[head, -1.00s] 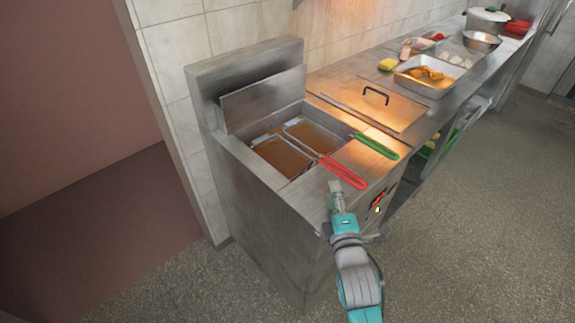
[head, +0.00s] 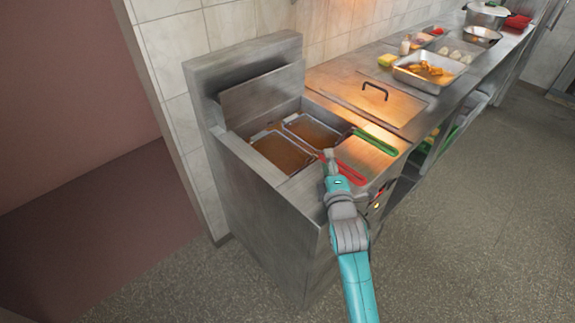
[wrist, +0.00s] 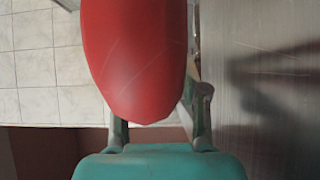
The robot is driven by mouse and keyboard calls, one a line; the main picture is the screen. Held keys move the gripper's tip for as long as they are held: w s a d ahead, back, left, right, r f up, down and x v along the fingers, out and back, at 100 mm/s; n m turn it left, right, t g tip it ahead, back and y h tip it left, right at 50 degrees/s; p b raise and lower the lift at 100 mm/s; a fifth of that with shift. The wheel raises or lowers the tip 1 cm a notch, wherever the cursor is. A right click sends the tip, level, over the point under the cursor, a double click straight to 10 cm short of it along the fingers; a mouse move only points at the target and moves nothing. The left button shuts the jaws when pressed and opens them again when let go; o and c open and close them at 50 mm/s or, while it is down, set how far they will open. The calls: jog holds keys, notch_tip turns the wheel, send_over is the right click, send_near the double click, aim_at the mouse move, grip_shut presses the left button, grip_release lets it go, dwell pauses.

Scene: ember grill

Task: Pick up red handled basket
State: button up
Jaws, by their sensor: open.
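The red-handled basket (head: 281,152) sits in the left part of the fryer, in brown oil. Its red handle (head: 352,174) sticks out over the fryer's front ledge, partly hidden by my gripper. My gripper (head: 329,156) is at the handle, near its basket end in the head view. In the wrist view the red handle (wrist: 135,60) fills the upper middle, its rounded end close to the camera. The two fingers of my gripper (wrist: 160,118) are apart, one on each side of the handle. I cannot tell whether they touch it.
A second basket (head: 313,130) with a green handle (head: 376,142) sits just right in the same fryer (head: 245,70). A lid with a black grip (head: 374,92) covers the adjoining counter. A metal tray of food (head: 432,80) stands farther back. The floor in front is clear.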

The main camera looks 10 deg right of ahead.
jog(key=shift+w, duration=0.65)
grip_shut()
notch_tip(320, 180, up, 10)
jog(key=shift+r, duration=0.1)
dwell(0.3)
notch_tip(320, 180, up, 14)
jog(key=shift+r, duration=0.25)
dwell(0.8)
